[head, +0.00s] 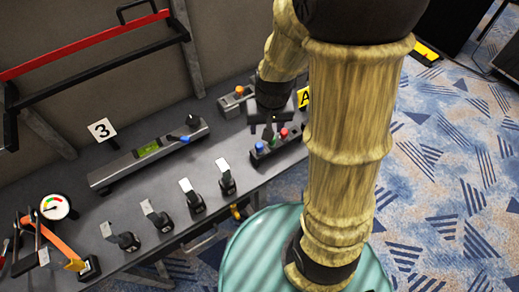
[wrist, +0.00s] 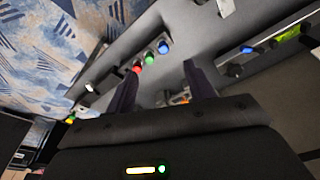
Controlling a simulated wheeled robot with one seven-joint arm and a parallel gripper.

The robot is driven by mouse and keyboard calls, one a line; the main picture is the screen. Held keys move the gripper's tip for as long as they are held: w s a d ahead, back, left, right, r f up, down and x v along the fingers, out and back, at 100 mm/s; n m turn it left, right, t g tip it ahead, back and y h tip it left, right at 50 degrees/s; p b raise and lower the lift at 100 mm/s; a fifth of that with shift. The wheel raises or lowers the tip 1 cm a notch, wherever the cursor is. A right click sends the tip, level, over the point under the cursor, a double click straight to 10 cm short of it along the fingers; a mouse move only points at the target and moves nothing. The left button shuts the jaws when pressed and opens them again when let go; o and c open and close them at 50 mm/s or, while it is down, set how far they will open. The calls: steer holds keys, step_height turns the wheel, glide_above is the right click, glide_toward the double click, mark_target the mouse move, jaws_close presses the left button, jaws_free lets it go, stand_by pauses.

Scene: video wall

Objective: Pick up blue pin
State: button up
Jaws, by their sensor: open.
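The exact height gap cannot be told.
A long grey device (head: 150,155) with a green display and a blue knob (head: 185,139) lies left of the block. Several white-topped switches (head: 190,190) line the front edge. A box with an orange button (head: 239,90) stands behind. A gauge (head: 55,207) is far left.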

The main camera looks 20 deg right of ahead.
steer(key=m, duration=0.2)
glide_above(259, 145)
steer(key=s, duration=0.2)
step_height(259, 145, down, 6)
steer(key=shift+g+h, duration=0.3)
steer(key=f, duration=0.7)
steer(key=w+f+p, duration=0.1)
steer(key=f, duration=0.3)
steer(key=shift+f, duration=0.15)
steer(key=shift+w+f, duration=0.1)
steer(key=shift+f, duration=0.35)
steer(key=shift+f, duration=0.1)
steer(key=shift+w+f+p, duration=0.2)
steer(key=shift+f+p, duration=0.05)
steer(key=shift+f, duration=0.6)
steer(key=shift+w+f+p, duration=0.15)
steer(key=shift+f+p, duration=0.15)
steer(key=shift+f, duration=0.5)
steer(key=shift+w+f+p, duration=0.2)
steer(key=shift+f+p, duration=0.05)
steer(key=shift+f, duration=0.6)
steer(key=shift+s+d, duration=0.1)
